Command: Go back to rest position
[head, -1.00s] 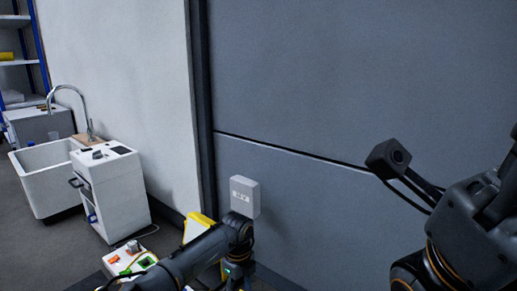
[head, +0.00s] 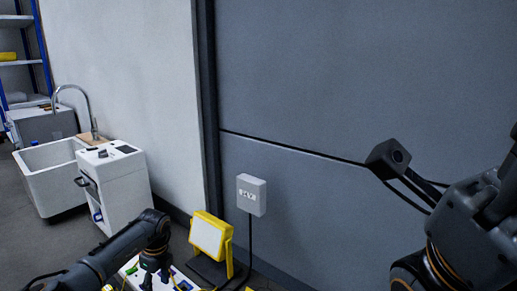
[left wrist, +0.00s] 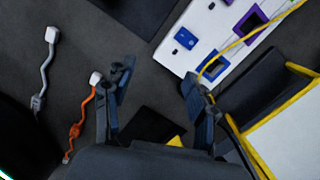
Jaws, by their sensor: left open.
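My left gripper (head: 153,278) hangs low at the bottom of the head view, over a white board (head: 131,272). In the left wrist view its two fingers (left wrist: 157,95) are apart with nothing between them, only dark floor. The white board (left wrist: 222,25), with blue and purple parts, lies beyond the right finger. My right arm (head: 465,220) is folded at the right edge of the head view. The right gripper's fingers are not visible.
A yellow-framed lamp (head: 210,235) stands beside my left arm. A grey box (head: 251,194) with a cable is on the wall. White and orange sensor cables (left wrist: 78,130) lie on the dark surface. A white cabinet (head: 115,185) and sink (head: 48,180) stand at left.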

